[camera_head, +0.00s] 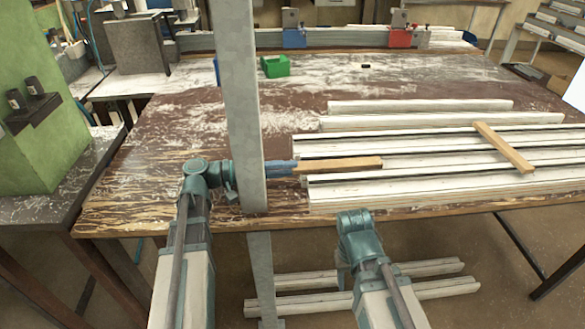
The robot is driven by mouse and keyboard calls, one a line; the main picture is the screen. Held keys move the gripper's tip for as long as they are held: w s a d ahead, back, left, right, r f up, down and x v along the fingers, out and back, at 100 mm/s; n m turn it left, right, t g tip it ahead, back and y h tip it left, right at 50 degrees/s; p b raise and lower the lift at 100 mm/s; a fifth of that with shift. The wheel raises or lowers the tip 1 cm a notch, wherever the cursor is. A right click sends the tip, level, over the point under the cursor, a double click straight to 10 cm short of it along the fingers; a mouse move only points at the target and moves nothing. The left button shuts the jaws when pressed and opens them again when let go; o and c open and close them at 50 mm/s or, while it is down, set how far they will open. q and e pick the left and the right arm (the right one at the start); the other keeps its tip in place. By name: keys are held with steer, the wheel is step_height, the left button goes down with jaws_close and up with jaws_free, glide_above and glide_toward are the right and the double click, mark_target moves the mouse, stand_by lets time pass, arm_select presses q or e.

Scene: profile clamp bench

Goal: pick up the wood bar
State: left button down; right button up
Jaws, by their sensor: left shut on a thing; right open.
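A light wood bar (342,164) lies roughly level at the near-left end of the pale metal profiles. My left gripper (284,168) is shut on its left end, and its arm passes behind a grey upright post. Whether the bar touches the profiles beneath I cannot tell. A second wood bar (503,147) lies slantwise across the profiles at the right. My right gripper (342,277) is open and empty in front of the table's near edge, below the top, partly hidden by its own wrist.
The grey post (243,110) stands close in front of the table. Pale profiles (430,180) cover the right of the worn brown table (150,185). A green block (275,66) sits at the back. More profiles lie low under the table. The table's left part is clear.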

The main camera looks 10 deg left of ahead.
stand_by(0.3)
arm_select(q)
step_height(320, 180, up, 3)
steer(key=p, duration=0.2)
steer(key=shift+f+p, duration=0.1)
steer(key=shift+p, duration=0.3)
steer(key=shift+f, duration=0.15)
steer(key=s+a+r+p, duration=0.2)
steer(key=a, duration=0.4)
steer(key=s+a+r+p, duration=0.2)
steer(key=a+r, duration=0.1)
steer(key=a, duration=0.4)
steer(key=shift+a+p, duration=0.2)
steer(key=shift+p, duration=0.15)
steer(key=shift+s, duration=0.1)
steer(key=shift+r, duration=0.1)
